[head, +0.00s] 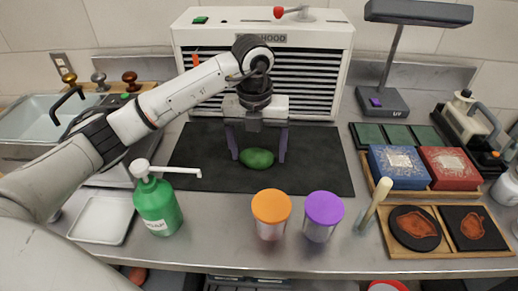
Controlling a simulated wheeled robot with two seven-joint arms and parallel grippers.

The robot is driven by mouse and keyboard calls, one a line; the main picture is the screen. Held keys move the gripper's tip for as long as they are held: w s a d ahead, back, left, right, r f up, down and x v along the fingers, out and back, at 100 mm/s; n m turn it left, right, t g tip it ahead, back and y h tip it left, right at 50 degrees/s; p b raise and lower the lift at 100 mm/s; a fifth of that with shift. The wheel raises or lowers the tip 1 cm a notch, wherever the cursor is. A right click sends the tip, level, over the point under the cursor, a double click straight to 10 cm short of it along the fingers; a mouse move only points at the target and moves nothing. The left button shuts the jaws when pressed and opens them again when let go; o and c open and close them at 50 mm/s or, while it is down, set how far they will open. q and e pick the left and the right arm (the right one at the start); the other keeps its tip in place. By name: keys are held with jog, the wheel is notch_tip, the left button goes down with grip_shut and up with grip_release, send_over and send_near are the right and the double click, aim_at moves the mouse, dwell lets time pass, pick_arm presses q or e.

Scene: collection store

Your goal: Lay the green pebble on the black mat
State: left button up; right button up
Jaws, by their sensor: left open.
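The green pebble (257,158) rests on the black mat (325,172), near its middle in front of the white hood. My left gripper (257,157) comes down from above with its two fingers apart, one on each side of the pebble. Whether the fingers touch the pebble I cannot tell. The gripper body hides part of the mat behind the pebble. My right gripper does not show.
A green soap bottle (158,205), an orange-lidded jar (271,212) and a purple-lidded jar (322,214) stand in front of the mat. Blue (398,167) and red (449,167) boxes stand to the right. The white hood (325,60) rises behind.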

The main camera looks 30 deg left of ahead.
aim_at(255, 152)
pick_arm(q)
notch_tip(255, 152, up, 13)
jog(key=s, duration=0.1)
jog(key=shift+a+p, duration=0.15)
jog(key=shift+p, duration=0.3)
